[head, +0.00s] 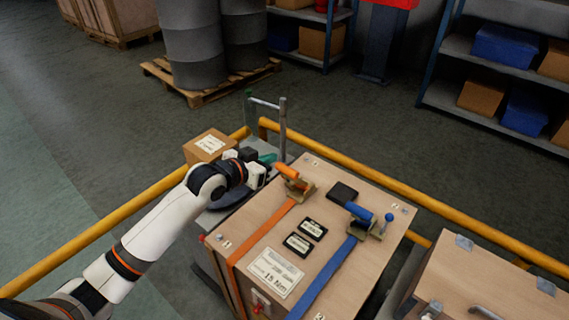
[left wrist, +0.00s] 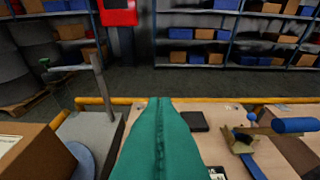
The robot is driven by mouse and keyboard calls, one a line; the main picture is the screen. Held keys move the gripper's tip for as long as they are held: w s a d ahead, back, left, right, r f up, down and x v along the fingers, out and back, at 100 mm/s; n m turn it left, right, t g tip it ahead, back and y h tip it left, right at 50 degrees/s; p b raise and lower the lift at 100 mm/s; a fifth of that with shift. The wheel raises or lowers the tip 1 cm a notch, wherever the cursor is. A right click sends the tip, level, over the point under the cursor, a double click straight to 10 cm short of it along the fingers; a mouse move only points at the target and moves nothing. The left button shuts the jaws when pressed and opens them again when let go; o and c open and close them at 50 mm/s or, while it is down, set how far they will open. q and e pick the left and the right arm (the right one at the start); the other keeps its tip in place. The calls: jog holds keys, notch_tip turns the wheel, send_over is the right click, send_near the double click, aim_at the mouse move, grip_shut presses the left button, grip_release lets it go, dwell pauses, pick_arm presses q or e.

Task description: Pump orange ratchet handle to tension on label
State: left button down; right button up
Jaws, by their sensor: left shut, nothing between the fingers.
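The orange ratchet handle (head: 288,172) sits on a metal ratchet (head: 297,188) on top of the wooden crate (head: 330,258), with an orange strap (head: 262,238) running from it. My left gripper (head: 269,158) is shut and empty, just left of the orange handle, seemingly apart from it. In the left wrist view its teal fingers (left wrist: 158,102) are together and cover the middle; the orange handle does not show there. A white label (head: 275,272) on the crate appears to read "15 Nm". My right gripper is not in view.
A blue-handled ratchet (head: 361,212) with a blue strap (head: 327,278) is on the crate's right side, also in the left wrist view (left wrist: 240,142). Yellow rails (head: 420,212) run behind. A small cardboard box (head: 208,146) and metal post (head: 282,125) stand left. Another crate (head: 490,270) is right.

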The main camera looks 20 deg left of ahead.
pick_arm(q)
send_over(285, 170)
jog(key=w, duration=0.2)
jog(key=f, duration=0.3)
jog(key=shift+w+d+p, duration=0.15)
jog(key=shift+d+p, duration=0.2)
jog(key=shift+d, duration=0.05)
jog(key=shift+s+a+f+p, duration=0.1)
jog(key=shift+s+f+p, duration=0.15)
jog(key=shift+f, duration=0.3)
jog(key=shift+s+a+f+p, duration=0.1)
jog(key=shift+s+f, duration=0.25)
jog(key=shift+f, duration=0.2)
jog(key=shift+s+a+f, duration=0.25)
jog(key=shift+s+f, duration=0.25)
jog(key=shift+s, duration=0.05)
jog(key=shift+f, duration=0.1)
jog(key=shift+f, duration=0.1)
